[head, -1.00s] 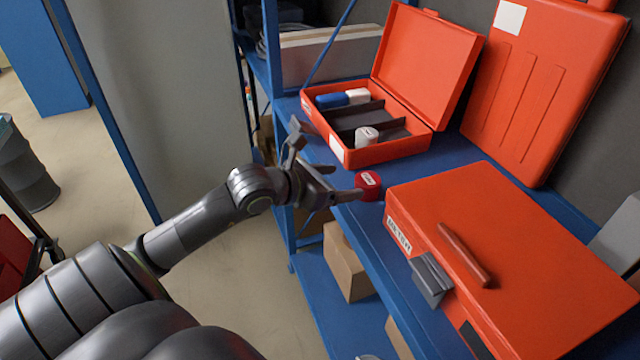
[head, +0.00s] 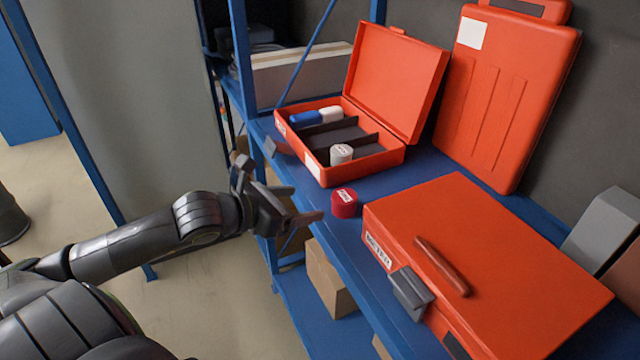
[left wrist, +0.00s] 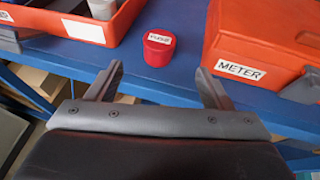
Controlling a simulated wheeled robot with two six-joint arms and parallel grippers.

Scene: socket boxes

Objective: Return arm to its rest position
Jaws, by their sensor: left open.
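My left gripper (head: 303,204) is open and empty, held just off the front edge of the blue shelf in the head view. Its two fingers (left wrist: 158,85) also show in the left wrist view, apart, with nothing between them. A red labelled socket piece (head: 345,203) stands on the shelf beyond the fingertips, not touching them; it also shows in the left wrist view (left wrist: 158,32). An open orange box (head: 320,170) behind it holds a blue piece (head: 305,118), a white piece (head: 331,114) and a grey-white labelled piece (head: 341,154). My right gripper is not in view.
A closed orange box (head: 490,250), labelled METER in the left wrist view, lies on the blue shelf (head: 395,185). An upright orange case (head: 505,95) leans at the back. A cardboard box (head: 330,278) sits on the lower shelf. Open floor (head: 225,285) lies left of the shelf.

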